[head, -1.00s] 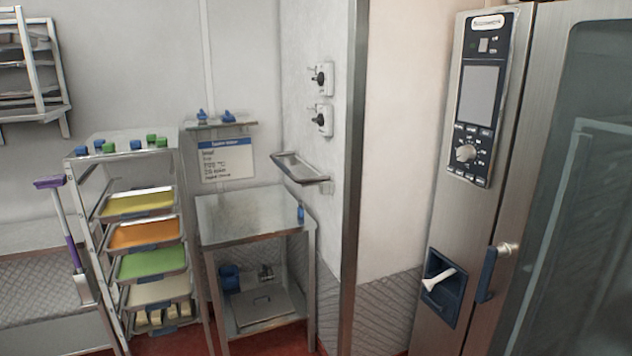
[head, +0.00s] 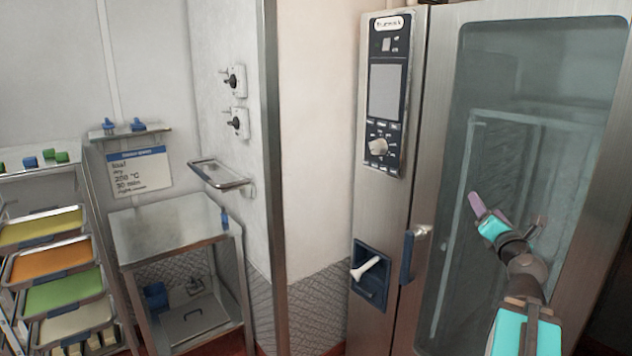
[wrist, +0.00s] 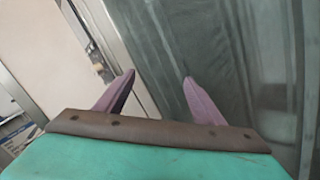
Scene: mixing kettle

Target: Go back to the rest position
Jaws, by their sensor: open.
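My gripper (head: 507,206) is at the right of the head view, in front of the glass door of a tall steel oven (head: 520,130). In the wrist view its two purple fingers (wrist: 158,98) stand apart with nothing between them. The dark glass of the door (wrist: 215,50) fills most of the view behind them. I cannot tell how far the fingertips are from the glass.
The oven has a control panel (head: 386,95), a blue door handle (head: 407,257) and a white lever (head: 365,268). A steel table (head: 170,230) and a rack of coloured trays (head: 45,228) stand to the left. A wall shelf (head: 220,175) juts out beside the steel corner post (head: 270,150).

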